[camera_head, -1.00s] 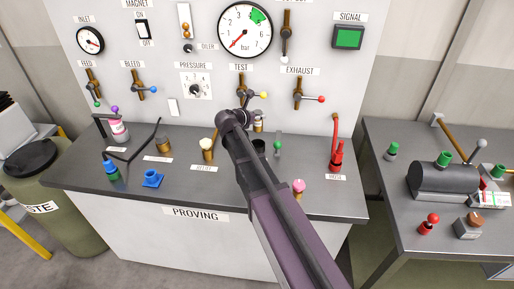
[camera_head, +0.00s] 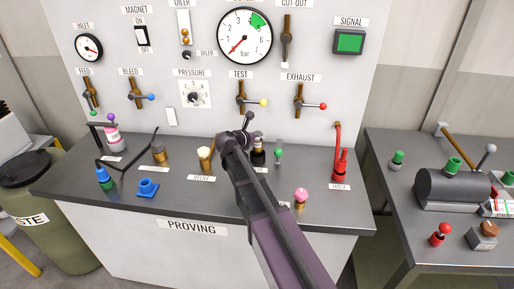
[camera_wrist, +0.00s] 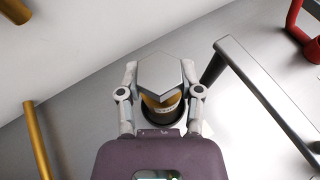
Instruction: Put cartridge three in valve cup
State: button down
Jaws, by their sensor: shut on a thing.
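A cartridge (camera_wrist: 163,72) with a grey hexagonal top and a brass body with a pale marked band sits between the two fingers of my gripper (camera_wrist: 160,88) in the wrist view. My gripper is shut on it. The cartridge (camera_head: 257,143) also shows in the head view, upright just beyond my gripper (camera_head: 246,138). The black valve cup (camera_head: 259,158) stands on the bench directly below it. The cartridge's lower end is at the cup's mouth; I cannot tell how far inside it is. Its number is not readable.
A green-knobbed lever (camera_head: 278,153) stands close right of the cup. A grey bar handle (camera_wrist: 262,92) is near the right finger in the wrist view. A white-topped brass piece (camera_head: 205,158) stands left, a pink-topped one (camera_head: 301,196) in front. The TEST valve (camera_head: 241,100) is behind.

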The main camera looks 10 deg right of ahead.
aim_at(257, 143)
dwell(0.3)
jog(key=shift+f+b, duration=1.85)
jog(key=shift+f, duration=0.1)
jog(key=shift+c, duration=1.3)
grip_release()
jog(key=shift+r, duration=0.2)
jog(key=p+v, duration=0.4)
jog(key=v, duration=0.8)
jog(key=shift+p, duration=0.3)
